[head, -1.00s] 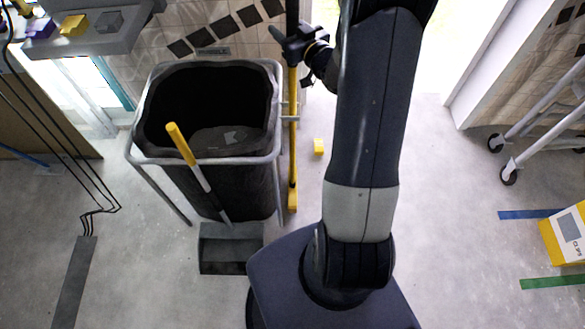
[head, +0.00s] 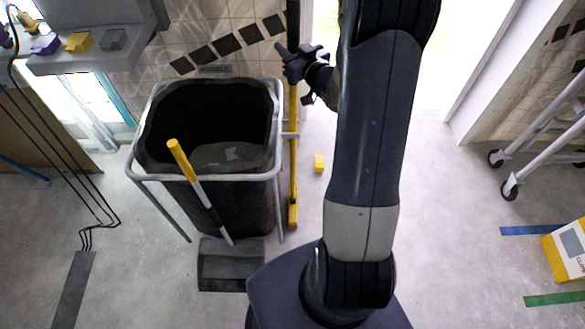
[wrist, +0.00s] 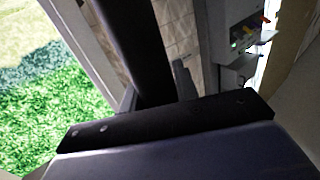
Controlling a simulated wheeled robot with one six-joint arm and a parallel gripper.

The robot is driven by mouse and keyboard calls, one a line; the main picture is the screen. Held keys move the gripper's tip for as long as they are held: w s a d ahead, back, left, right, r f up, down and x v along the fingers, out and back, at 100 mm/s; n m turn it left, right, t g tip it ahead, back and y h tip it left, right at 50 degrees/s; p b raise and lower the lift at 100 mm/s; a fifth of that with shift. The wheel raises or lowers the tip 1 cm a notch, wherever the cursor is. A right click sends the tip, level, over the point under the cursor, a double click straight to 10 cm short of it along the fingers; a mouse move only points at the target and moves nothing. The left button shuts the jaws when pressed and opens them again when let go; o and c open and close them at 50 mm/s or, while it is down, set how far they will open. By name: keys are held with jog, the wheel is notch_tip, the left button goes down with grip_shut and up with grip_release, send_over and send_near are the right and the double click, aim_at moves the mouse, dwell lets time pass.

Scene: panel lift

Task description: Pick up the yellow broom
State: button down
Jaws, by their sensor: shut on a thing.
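The yellow broom (head: 293,150) stands upright beside the right side of the black bin in the head view. Its lower shaft and the head on the floor are yellow, and its upper shaft is black. My gripper (head: 293,63) is shut on the shaft near where black meets yellow. In the wrist view the dark shaft (wrist: 143,45) runs up from between the fingers of my gripper (wrist: 155,95). The lower broom is hidden there by my gripper body.
The black bin (head: 250,205) in its grey frame (head: 200,178) stands close left of the broom. A dustpan (head: 228,270) with a yellow-tipped handle leans at its front. A wheeled rack (head: 540,150) stands far right.

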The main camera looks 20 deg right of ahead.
aim_at(289, 34)
jog(key=shift+r, duration=0.15)
jog(key=shift+d+r, duration=0.1)
jog(key=shift+r, duration=1.65)
jog(key=s+d, duration=0.3)
jog(key=d, duration=0.5)
jog(key=s+d+b, duration=0.1)
jog(key=s+d, duration=0.3)
jog(key=d, duration=0.4)
jog(key=shift+d, duration=0.25)
